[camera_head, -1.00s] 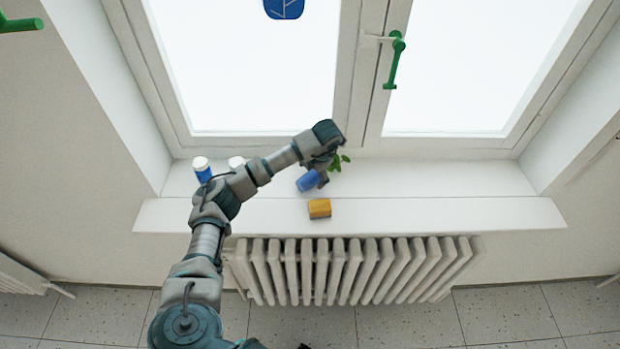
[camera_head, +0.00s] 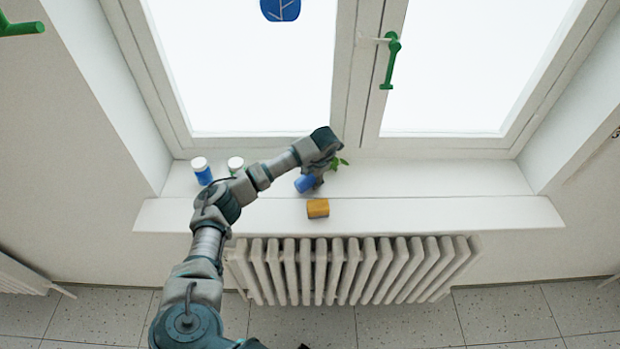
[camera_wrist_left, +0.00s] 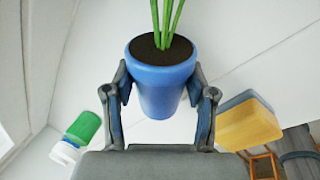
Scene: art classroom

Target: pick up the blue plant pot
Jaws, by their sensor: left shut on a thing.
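The blue plant pot (camera_head: 305,183) is on or just above the window sill in the head view, partly hidden by my left gripper (camera_head: 318,172). Its green leaves (camera_head: 338,163) show beside the gripper. In the left wrist view the pot (camera_wrist_left: 162,80) holds dark soil and green stems (camera_wrist_left: 166,22). It sits between the two fingers of my left gripper (camera_wrist_left: 162,100), which is shut on it, one finger against each side. I cannot tell whether the pot touches the sill.
A yellow block (camera_head: 317,208) lies on the sill (camera_head: 430,210) near its front edge. A blue jar with a white lid (camera_head: 202,170) and a second white-lidded jar (camera_head: 235,164) stand left. A radiator (camera_head: 350,270) is below. The sill's right part is clear.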

